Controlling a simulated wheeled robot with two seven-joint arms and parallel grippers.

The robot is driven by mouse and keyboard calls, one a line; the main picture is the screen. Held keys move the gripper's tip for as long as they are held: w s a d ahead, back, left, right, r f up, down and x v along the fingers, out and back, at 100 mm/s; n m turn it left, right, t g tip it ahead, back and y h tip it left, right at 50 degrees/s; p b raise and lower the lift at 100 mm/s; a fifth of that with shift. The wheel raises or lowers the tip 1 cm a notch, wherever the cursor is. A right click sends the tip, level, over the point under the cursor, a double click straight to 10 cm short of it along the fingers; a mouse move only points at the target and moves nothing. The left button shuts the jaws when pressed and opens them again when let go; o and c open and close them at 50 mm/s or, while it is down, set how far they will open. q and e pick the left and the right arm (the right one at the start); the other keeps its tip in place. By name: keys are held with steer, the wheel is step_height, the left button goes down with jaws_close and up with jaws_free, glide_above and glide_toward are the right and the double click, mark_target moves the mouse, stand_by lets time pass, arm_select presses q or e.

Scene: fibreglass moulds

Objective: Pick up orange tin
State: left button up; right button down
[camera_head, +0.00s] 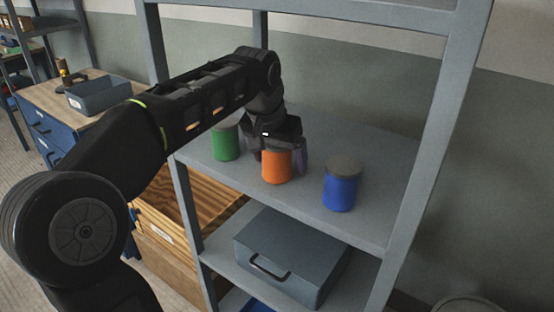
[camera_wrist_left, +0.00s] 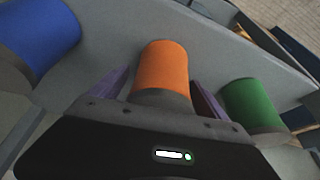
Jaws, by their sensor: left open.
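The orange tin (camera_head: 277,167) stands upright on the grey shelf, between a green tin (camera_head: 226,143) and a blue tin (camera_head: 341,187). My left gripper (camera_head: 280,158) is open and reaches down over it, hiding its top in the head view. In the left wrist view the orange tin (camera_wrist_left: 163,68) lies between the two purple fingers of my left gripper (camera_wrist_left: 158,92), one on each side. A gap shows beside it, and I cannot tell whether either finger touches. My right gripper is not in view.
The green tin (camera_wrist_left: 251,106) and the blue tin (camera_wrist_left: 40,40) stand close on either side of the gripper. Grey shelf posts (camera_head: 428,150) frame the space. A grey case (camera_head: 290,252) sits on the lower shelf (camera_head: 222,262). The shelf board (camera_head: 375,145) is clear behind the blue tin.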

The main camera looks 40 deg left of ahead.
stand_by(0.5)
arm_select(q)
steer(key=c, duration=1.7)
